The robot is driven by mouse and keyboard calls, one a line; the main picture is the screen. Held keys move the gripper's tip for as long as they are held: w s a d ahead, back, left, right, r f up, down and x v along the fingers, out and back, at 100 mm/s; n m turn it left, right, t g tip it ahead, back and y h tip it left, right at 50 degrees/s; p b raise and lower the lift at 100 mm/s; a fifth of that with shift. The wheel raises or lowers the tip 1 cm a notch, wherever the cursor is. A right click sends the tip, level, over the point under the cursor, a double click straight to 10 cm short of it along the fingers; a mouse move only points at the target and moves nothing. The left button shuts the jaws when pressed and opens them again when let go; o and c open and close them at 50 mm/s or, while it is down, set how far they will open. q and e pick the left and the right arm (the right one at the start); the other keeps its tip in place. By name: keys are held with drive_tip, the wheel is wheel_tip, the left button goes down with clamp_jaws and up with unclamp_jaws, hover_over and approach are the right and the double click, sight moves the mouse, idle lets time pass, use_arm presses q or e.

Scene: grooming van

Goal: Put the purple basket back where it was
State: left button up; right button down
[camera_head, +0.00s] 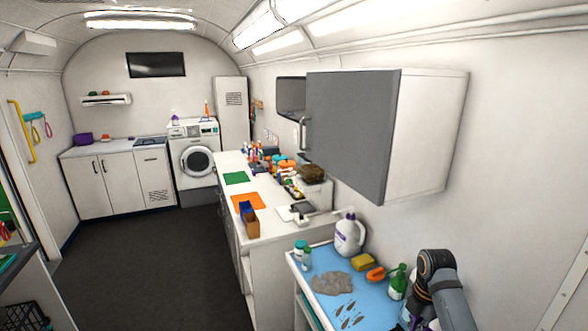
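A small purple box-shaped item (83,139) stands at the left end of the far white counter; it is too small to tell whether it is the purple basket. My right arm comes in at the bottom right and bends down over the blue-topped table. Its lower end, with the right gripper (417,314), is small and partly cut off by the bottom edge. A bit of purple shows beside it, but I cannot tell what it belongs to or whether it is held. My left gripper is not in view.
The blue-topped table (325,262) holds a white jug (349,236), a green spray bottle (398,282), a yellow sponge (363,262) and a grey cloth (331,284). A grey-doored wall cabinet (347,130) juts out above. The dark floor (165,255) is clear in the middle.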

wheel_tip(320, 180, down, 7)
drive_tip(key=b, duration=0.5)
drive_tip(key=shift+w+r, duration=0.1)
drive_tip(key=shift+r, duration=0.05)
wheel_tip(320, 180, up, 8)
drive_tip(key=p, duration=0.7)
wheel_tip(320, 180, down, 8)
drive_tip(key=b, duration=0.7)
wheel_tip(320, 180, up, 8)
drive_tip(key=p, duration=0.7)
drive_tip(key=shift+p, duration=0.4)
wheel_tip(320, 180, down, 8)
drive_tip(key=b, duration=0.7)
drive_tip(key=shift+b, duration=0.4)
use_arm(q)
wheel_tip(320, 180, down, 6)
use_arm(e)
drive_tip(key=shift+r, duration=0.15)
drive_tip(key=shift+r, duration=0.1)
